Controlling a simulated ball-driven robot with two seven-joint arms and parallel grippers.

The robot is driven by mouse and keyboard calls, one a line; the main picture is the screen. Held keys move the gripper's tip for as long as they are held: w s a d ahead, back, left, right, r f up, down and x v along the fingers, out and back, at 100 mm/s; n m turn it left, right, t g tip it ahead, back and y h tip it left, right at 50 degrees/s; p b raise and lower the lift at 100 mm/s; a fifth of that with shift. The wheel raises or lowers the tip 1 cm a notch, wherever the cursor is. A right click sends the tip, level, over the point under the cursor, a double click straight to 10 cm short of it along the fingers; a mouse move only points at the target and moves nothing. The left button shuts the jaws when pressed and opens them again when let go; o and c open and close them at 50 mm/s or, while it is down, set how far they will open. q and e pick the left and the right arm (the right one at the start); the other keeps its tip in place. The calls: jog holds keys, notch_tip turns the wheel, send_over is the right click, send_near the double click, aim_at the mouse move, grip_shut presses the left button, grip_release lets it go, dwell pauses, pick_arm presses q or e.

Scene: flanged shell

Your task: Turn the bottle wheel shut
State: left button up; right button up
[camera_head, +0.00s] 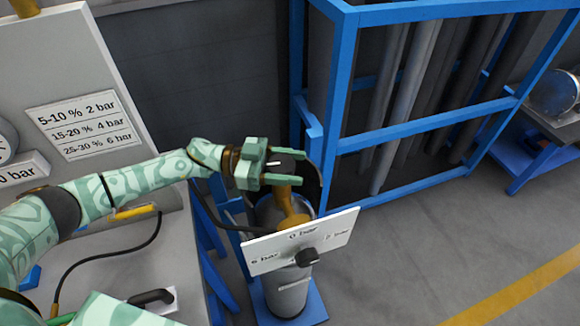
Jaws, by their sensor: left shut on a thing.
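The grey gas bottle (290,300) stands upright on a blue base, with a brass valve (289,205) at its top. My left gripper (303,167) is above the valve, its two green fingers reaching to the right. It is shut on the bottle wheel, which the fingers mostly hide. A dark curved guard (314,187) shows behind and to the right of the fingers. A tilted white plate (270,253) marked in bar, with a black knob (308,257), is in front of the bottle. My right gripper is not in view.
A blue rack (430,130) with grey pipes stands behind and to the right. A white panel (70,60) with pressure labels and a gauge is at the left. A black hose (110,257) lies on the bench. The floor (450,250) at the right is clear.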

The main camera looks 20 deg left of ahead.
pick_arm(q)
jog(key=shift+r, duration=0.1)
jog(key=o, duration=1)
jog(key=a, duration=0.5)
jog(key=a+b, duration=0.1)
jog(key=a, duration=0.1)
jog(key=shift+s+a, duration=0.25)
jog(key=shift+s, duration=0.15)
